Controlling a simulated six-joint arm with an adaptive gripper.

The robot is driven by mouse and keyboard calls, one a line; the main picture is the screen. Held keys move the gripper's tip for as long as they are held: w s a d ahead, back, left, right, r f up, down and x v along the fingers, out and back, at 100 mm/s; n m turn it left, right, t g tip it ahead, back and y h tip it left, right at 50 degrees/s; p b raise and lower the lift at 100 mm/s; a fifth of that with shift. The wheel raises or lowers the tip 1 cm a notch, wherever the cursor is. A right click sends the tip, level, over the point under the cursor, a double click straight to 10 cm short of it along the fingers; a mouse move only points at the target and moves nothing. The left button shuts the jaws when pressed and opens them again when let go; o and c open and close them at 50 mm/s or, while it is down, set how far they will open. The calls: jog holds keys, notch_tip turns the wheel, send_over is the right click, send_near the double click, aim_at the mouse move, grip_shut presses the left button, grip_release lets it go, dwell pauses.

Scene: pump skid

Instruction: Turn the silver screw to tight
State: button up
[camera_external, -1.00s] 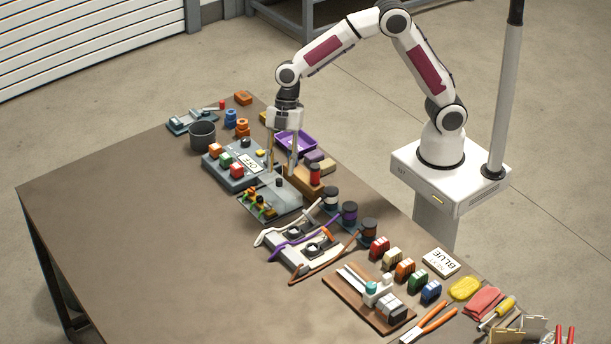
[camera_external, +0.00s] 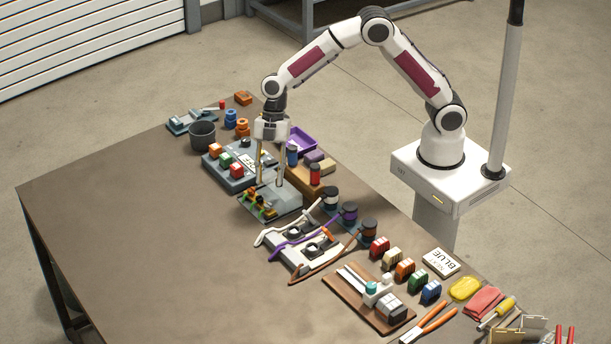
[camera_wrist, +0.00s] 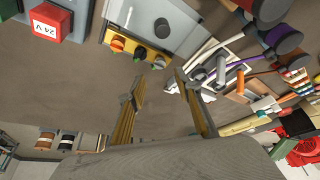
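A grey plate unit (camera_external: 290,203) lies on the table; it also shows at the top of the wrist view (camera_wrist: 183,14). Along its yellow edge is a row of small screw heads: an orange one (camera_wrist: 117,44), a dark one with green (camera_wrist: 139,53) and a greyish one (camera_wrist: 159,62), which looks like the silver screw. A dark knob (camera_wrist: 161,28) stands on the plate. My gripper (camera_external: 269,184) is open and empty, fingers pointing down over the plate. In the wrist view its fingertips (camera_wrist: 158,90) are apart, below the row of screws. I cannot tell the screw's turn or the exact fingertip height.
A grey box with coloured buttons (camera_external: 232,178) is left of the plate. Fixtures with cables (camera_external: 300,250) lie to the right. The table's front left (camera_external: 150,230) is clear.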

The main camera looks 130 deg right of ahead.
aim_at(268, 207)
jog(key=shift+x, duration=3.55)
grip_shut()
